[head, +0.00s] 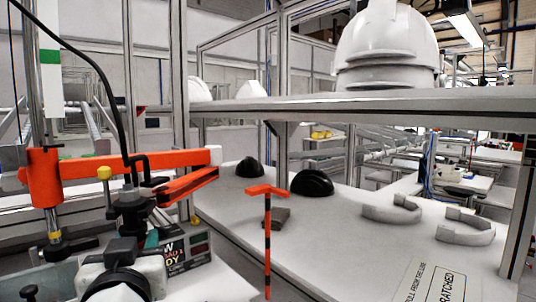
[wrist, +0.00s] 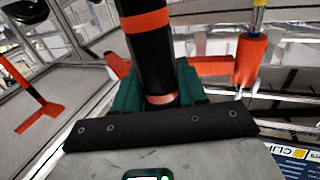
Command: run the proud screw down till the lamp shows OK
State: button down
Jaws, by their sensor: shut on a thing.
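In the wrist view my gripper (wrist: 158,92) is shut, its dark green pads pressed on a black cylindrical driver (wrist: 148,50) with orange bands. In the head view the gripper's teal pad (head: 152,239) shows at lower left, beside the black driver body (head: 131,214) hanging below the orange arm (head: 110,178). The screw and the driver's tip are hidden.
A white helmet shell (head: 388,45) sits on the upper shelf (head: 370,108). Black domed parts (head: 312,183) and grey curved pieces (head: 465,228) lie on the bench below. An orange-and-black post (head: 267,245) stands at the bench front. A frame upright (head: 180,90) rises behind the arm.

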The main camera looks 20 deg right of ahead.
aim_at(130, 220)
jog(key=shift+f+b, duration=0.45)
jog(key=shift+f, duration=0.45)
dwell(1.7)
jog(key=shift+r+p, duration=2.3)
jog(key=shift+r, duration=0.9)
